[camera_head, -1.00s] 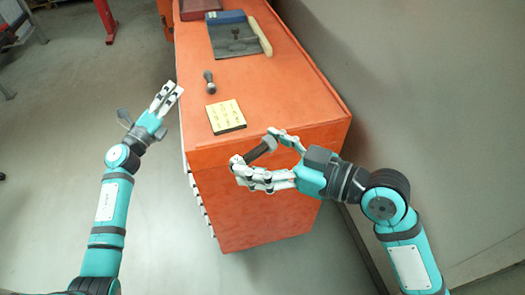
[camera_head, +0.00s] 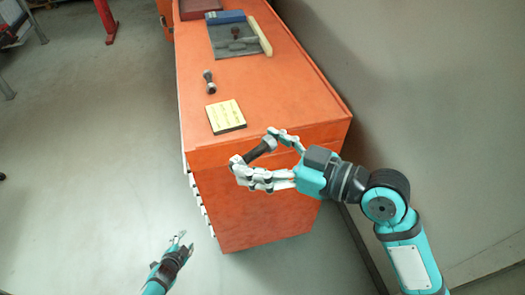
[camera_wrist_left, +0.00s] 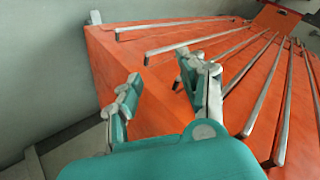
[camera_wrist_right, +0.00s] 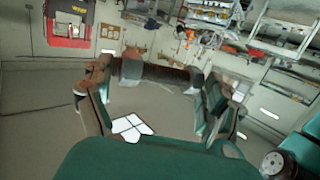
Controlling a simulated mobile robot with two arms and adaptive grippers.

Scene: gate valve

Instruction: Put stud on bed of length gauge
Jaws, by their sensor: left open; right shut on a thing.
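A dark stud (camera_head: 263,149) with pale grey ends is in my right gripper (camera_head: 256,147), held above the near end of the orange bench. The stud also shows crosswise between the fingers in the right wrist view (camera_wrist_right: 165,76). My left gripper (camera_head: 181,240) is open and empty, low beside the bench's near left corner. In the left wrist view its fingers are apart in front of the bench's drawer side. I cannot clearly pick out the length gauge or its bed.
A pale yellow marked plate (camera_head: 226,116) lies near the front of the orange bench top (camera_head: 280,80). A grey mat (camera_head: 222,50) with small parts, a blue block (camera_head: 225,16) and a cream bar (camera_head: 259,38) lie further back.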

